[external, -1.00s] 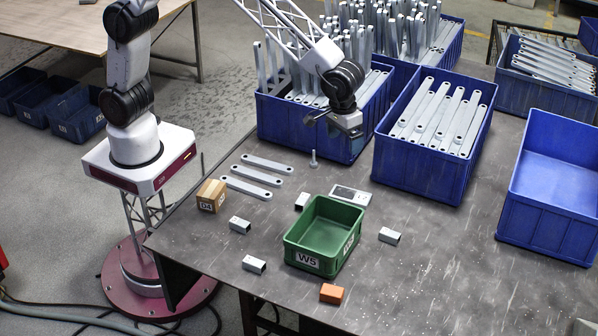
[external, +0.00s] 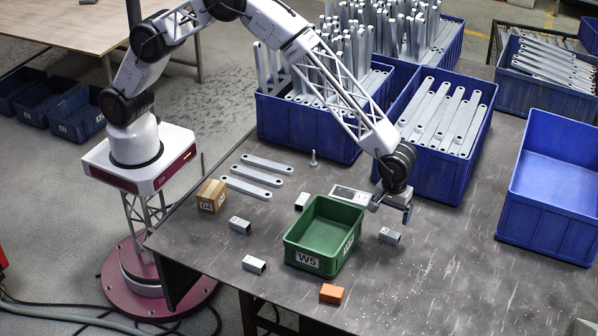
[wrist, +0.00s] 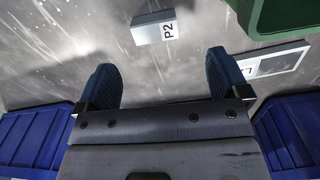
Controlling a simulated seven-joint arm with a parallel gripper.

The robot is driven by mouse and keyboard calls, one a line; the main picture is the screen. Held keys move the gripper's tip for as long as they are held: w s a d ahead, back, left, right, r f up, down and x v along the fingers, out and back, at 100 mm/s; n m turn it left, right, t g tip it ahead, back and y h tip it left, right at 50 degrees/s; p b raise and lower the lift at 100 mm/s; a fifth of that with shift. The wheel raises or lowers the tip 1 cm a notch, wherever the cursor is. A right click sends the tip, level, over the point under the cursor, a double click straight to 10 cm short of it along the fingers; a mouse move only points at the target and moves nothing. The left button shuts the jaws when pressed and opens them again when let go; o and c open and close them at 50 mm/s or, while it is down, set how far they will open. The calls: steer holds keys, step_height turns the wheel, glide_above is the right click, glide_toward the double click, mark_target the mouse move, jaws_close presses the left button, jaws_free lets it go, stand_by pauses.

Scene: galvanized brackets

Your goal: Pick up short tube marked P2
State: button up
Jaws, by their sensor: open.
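The short tube marked P2 (wrist: 155,27) lies on the table with its label facing my wrist camera. In the external view it appears to be the pale tube (external: 389,236) to the right of the green bin (external: 318,267). My gripper (external: 392,208) is above the table, just behind that tube and to the right of the bin. In the wrist view my gripper (wrist: 163,79) has its two dark blue fingers wide apart with nothing between them. The tube lies beyond the fingertips, apart from them.
The green bin's edge (wrist: 285,18) is close beside the tube. A flat labelled plate (external: 348,194) lies behind the bin. Other short tubes (external: 240,225) and an orange block (external: 332,293) lie around it. Blue crates (external: 420,172) stand behind my gripper. The right front table is clear.

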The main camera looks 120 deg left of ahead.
mark_target(390, 233)
steer(key=shift+w+f, duration=0.25)
steer(key=shift+f, duration=0.25)
steer(key=shift+f, duration=1.3)
steer(key=shift+w+f, duration=0.1)
steer(key=shift+f, duration=2.5)
steer(key=shift+c, duration=0.4)
steer(key=c, duration=0.9)
